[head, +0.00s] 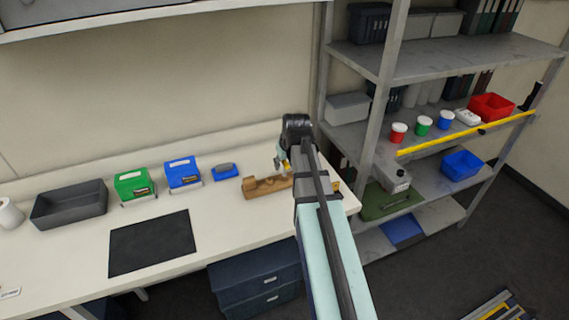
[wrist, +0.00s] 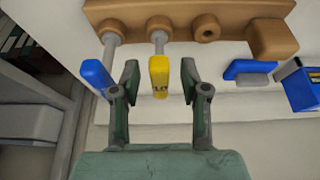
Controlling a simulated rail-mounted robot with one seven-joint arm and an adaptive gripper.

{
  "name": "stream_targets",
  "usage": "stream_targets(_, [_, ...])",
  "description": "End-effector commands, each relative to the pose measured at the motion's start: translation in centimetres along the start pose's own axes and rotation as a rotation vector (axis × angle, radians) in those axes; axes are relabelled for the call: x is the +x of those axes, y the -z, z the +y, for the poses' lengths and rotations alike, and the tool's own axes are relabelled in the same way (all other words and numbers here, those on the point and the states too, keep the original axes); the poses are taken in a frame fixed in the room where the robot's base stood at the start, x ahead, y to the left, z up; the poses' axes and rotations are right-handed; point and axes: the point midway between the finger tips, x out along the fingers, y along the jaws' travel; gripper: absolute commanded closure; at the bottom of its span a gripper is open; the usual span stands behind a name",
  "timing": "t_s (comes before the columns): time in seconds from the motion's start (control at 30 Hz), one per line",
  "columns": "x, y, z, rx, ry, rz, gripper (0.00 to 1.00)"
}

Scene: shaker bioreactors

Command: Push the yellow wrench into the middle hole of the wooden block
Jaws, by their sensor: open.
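The wooden block (wrist: 182,8) lies along the top of the wrist view. In the head view it sits on the bench (head: 262,188), partly hidden by my arm. The yellow wrench (wrist: 159,76) has its grey shaft reaching the block at a hole; how deep it sits I cannot tell. My gripper (wrist: 160,80) is open, one finger on each side of the yellow handle, with visible gaps. A blue-handled tool (wrist: 96,75) with a grey shaft stands in the hole to the left. An empty round hole (wrist: 207,28) shows to the right of the wrench.
A blue item (head: 225,171), a blue box (head: 182,173) and a green box (head: 134,185) stand left of the block. A black mat (head: 152,244) and a grey tray (head: 70,205) lie further left. A metal shelf (head: 440,60) rises to the right of the bench.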

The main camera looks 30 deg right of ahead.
Motion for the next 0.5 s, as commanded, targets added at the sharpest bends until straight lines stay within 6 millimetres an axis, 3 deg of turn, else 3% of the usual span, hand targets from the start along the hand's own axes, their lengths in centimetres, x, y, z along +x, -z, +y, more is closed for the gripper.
stream_targets(0.5, [-8.1,0.0,0.0,0.0,-0.001,0.003,0.55])
